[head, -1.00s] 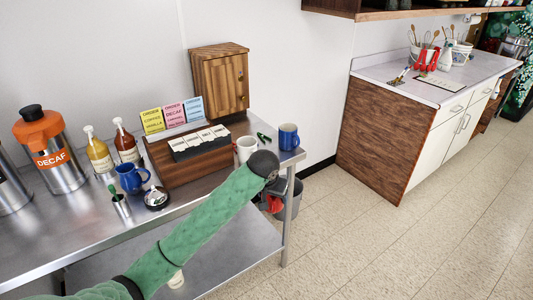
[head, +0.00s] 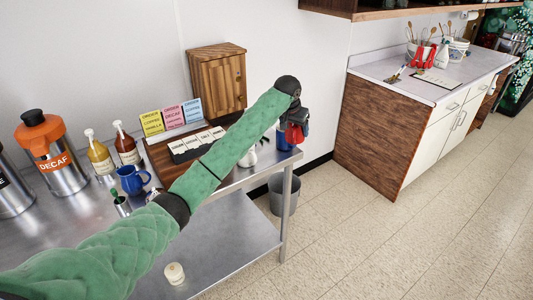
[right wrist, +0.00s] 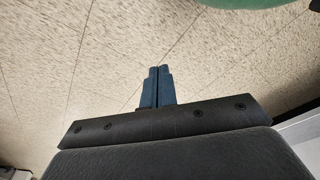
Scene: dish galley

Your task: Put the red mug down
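The red mug (head: 295,134) shows in the head view, partly hidden, just below my left gripper (head: 297,122). My left gripper is shut on it and holds it up near the right end of the steel table (head: 237,182). A blue mug (head: 283,141) stands on that table end, just behind the red mug in the picture and partly covered. Whether the two touch cannot be told. My right gripper (right wrist: 157,72) shows in the right wrist view, shut with its blue fingers together and empty, above the tiled floor.
A white mug (head: 248,158), mostly behind my arm, another blue mug (head: 132,179), syrup bottles (head: 100,155) and a decaf urn (head: 52,155) stand on the table. A wooden box (head: 216,80) stands at the back. A grey bin (head: 284,194) is below the table end.

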